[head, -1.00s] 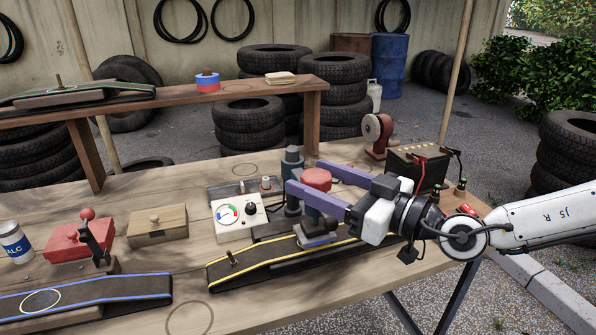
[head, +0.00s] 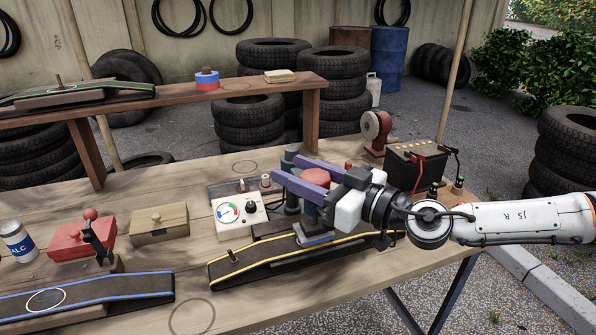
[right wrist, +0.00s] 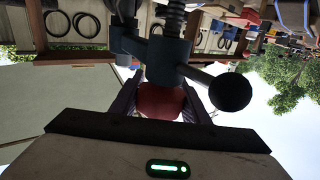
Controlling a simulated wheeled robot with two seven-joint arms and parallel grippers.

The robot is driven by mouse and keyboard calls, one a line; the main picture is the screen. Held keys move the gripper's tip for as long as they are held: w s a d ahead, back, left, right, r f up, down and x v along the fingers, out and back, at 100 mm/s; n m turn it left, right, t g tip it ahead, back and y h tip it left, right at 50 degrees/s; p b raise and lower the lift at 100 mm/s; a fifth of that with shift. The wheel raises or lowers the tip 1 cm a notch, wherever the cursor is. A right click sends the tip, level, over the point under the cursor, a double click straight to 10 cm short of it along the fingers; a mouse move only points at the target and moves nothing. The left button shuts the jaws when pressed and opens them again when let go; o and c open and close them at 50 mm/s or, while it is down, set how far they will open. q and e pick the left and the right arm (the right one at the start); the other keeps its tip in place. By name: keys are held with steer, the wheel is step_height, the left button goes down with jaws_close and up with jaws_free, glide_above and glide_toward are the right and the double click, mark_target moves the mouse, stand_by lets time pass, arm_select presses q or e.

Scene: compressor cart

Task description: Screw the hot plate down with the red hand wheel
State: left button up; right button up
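The red hand wheel (head: 320,174) sits on top of the grey clamp post, above the yellow-edged belt (head: 235,263). A small blue-grey block (head: 315,239), which looks like the hot plate, lies on that belt below the wheel. My right gripper (head: 286,168) has its two purple fingers on either side of the wheel, tips past it. In the right wrist view the wheel (right wrist: 160,102) sits between the fingers, and a thin light gap seems to show beside it. The clamp's dark arm and round knob (right wrist: 230,92) are close in front. My left gripper is not in view.
A control box with a dial (head: 238,213) stands left of the clamp. A battery (head: 418,167) with clips and a red grinder (head: 376,130) stand behind my right arm. A wooden box (head: 160,225), red box (head: 75,243) and blue-edged belt (head: 110,290) lie at the left.

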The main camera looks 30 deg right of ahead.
steer(key=shift+c, duration=1.4)
